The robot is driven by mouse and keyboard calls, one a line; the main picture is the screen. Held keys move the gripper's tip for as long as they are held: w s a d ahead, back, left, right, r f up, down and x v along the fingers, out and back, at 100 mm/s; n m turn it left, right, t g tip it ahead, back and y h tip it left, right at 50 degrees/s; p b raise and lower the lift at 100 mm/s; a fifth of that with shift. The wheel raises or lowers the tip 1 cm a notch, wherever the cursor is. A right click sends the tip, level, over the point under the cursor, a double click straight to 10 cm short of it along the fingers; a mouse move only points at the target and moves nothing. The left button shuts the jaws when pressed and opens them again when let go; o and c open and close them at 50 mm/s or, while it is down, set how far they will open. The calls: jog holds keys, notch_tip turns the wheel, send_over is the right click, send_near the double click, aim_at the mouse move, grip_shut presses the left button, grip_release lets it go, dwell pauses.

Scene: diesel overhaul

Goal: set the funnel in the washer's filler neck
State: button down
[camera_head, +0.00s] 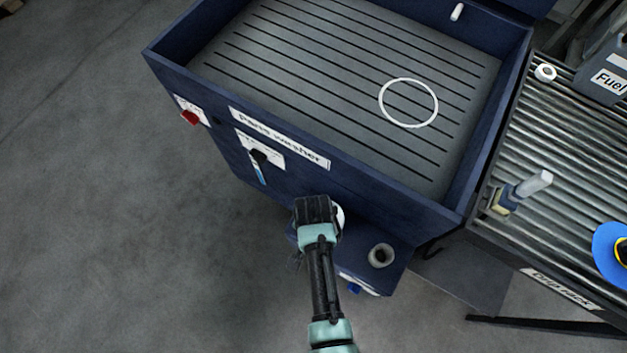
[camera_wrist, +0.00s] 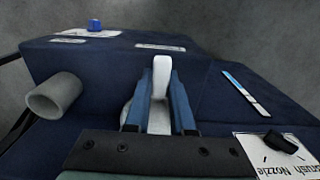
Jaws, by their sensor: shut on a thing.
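My gripper (camera_head: 316,205) is over the lower ledge at the front of the navy parts washer (camera_head: 350,185). Its two blue fingers (camera_wrist: 160,105) are shut on a white upright part of the funnel (camera_wrist: 162,68). More white shows between and beside the fingers; the rest of the funnel is hidden. In the head view only a white edge of the funnel (camera_head: 340,216) shows beside my gripper. The grey round filler neck (camera_head: 381,255) stands open on the ledge, right of my gripper. In the wrist view the neck (camera_wrist: 55,95) is left of the fingers, apart from the funnel.
The washer's front carries a red knob (camera_head: 190,117), a black knob (camera_head: 259,156) and a blue-and-white level strip (camera_head: 262,175). A white ring (camera_head: 408,102) lies on the slatted washer top. Open floor is at left.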

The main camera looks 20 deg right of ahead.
jog(key=c, duration=0.7)
grip_release()
notch_tip(320, 180, up, 13)
jog(key=shift+p, duration=0.75)
